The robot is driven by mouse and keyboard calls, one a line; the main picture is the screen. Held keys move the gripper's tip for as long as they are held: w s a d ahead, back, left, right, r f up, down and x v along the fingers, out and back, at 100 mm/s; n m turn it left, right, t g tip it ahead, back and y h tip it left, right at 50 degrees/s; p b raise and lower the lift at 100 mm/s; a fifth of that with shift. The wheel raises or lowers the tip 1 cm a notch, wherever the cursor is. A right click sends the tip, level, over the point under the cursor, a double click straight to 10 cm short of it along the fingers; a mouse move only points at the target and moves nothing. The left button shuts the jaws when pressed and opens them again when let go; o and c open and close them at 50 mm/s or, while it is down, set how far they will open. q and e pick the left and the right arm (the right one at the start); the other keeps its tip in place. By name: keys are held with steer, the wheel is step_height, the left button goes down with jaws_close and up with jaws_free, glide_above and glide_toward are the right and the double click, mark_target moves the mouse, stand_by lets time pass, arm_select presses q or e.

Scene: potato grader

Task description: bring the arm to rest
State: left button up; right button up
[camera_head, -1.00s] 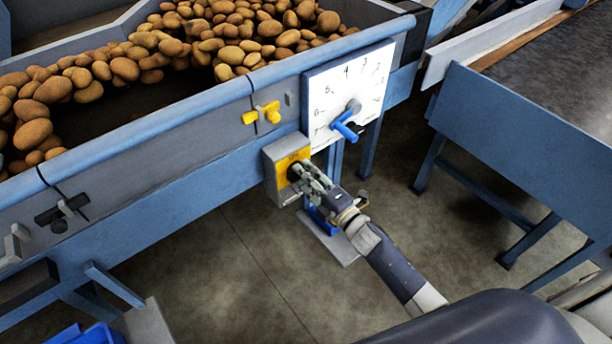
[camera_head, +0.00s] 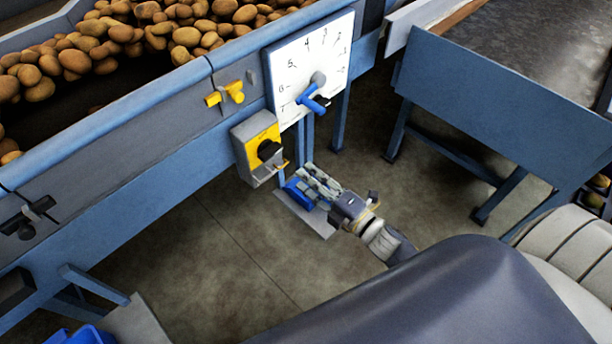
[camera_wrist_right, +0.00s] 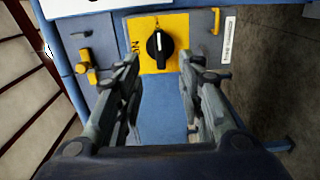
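My right arm comes in from the lower right in the head view. Its gripper (camera_head: 312,184) hangs below and to the right of the yellow and grey switch box (camera_head: 258,148), apart from it. In the right wrist view the two fingers of the right gripper (camera_wrist_right: 160,95) stand apart with nothing between them. The black rotary knob (camera_wrist_right: 159,48) on the yellow plate shows beyond the fingertips, not touched; it also shows in the head view (camera_head: 268,150). My left gripper is not in view.
A white dial board (camera_head: 300,62) with a blue-handled pointer (camera_head: 313,103) hangs above the switch box. A yellow latch (camera_head: 226,94) sits left of it. Potatoes (camera_head: 110,40) fill the blue-edged hopper. A blue conveyor frame (camera_head: 500,105) stands at right, with open floor (camera_head: 225,245) below.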

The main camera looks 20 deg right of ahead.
stand_by(0.4)
steer(key=s+d+f+m+g+h, duration=0.1)
steer(key=s+f+m+g+h, duration=0.25)
steer(key=f, duration=0.65)
steer(key=s+d+f+m+g, duration=0.2)
steer(key=s+f+m, duration=0.35)
steer(key=f, duration=0.55)
steer(key=s+d+f+m+g+h, duration=0.1)
steer(key=s+f+m+g+h, duration=0.3)
steer(key=f, duration=0.6)
steer(key=s+a+f+m+g, duration=0.1)
steer(key=s+f, duration=0.3)
steer(key=s, duration=0.5)
steer(key=s+f+m+g+y, duration=0.1)
steer(key=s+f+m+g, duration=0.2)
steer(key=s+f, duration=0.2)
steer(key=s+a+f+m+g, duration=0.1)
steer(key=s+f, duration=0.3)
steer(key=s, duration=0.8)
steer(key=shift+s+a+f+m+g, duration=0.35)
steer(key=shift+m+g, duration=0.25)
steer(key=shift+g, duration=0.15)
